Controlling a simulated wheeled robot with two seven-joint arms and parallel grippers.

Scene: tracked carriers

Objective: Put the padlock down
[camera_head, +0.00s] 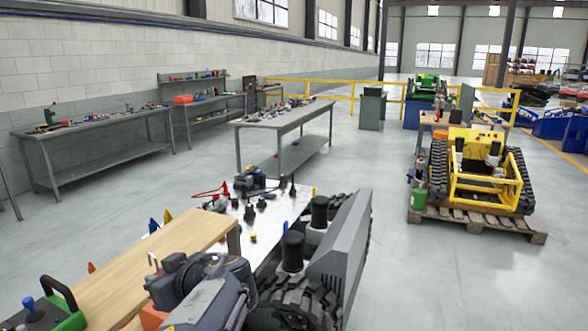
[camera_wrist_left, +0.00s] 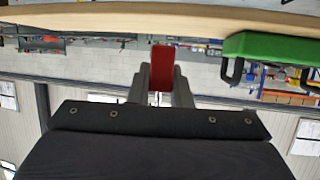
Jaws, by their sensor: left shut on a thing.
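My left gripper (camera_wrist_left: 161,82) shows in the left wrist view, with its grey fingers closed on a red block, which I take to be the padlock (camera_wrist_left: 162,62). Only its red body shows; I cannot make out a shackle. The wooden tabletop (camera_wrist_left: 120,18) runs along the top of that view, apart from the padlock in the picture. In the head view my left arm (camera_head: 205,292) is at the bottom, in front of the wooden table (camera_head: 150,262); its fingertips and the padlock are not clear there. My right gripper is not in view.
A green-based item with a black handle (camera_head: 62,312) stands at the table's left end. A white surface with small parts (camera_head: 262,222) lies behind. The wooden tabletop's middle looks bare.

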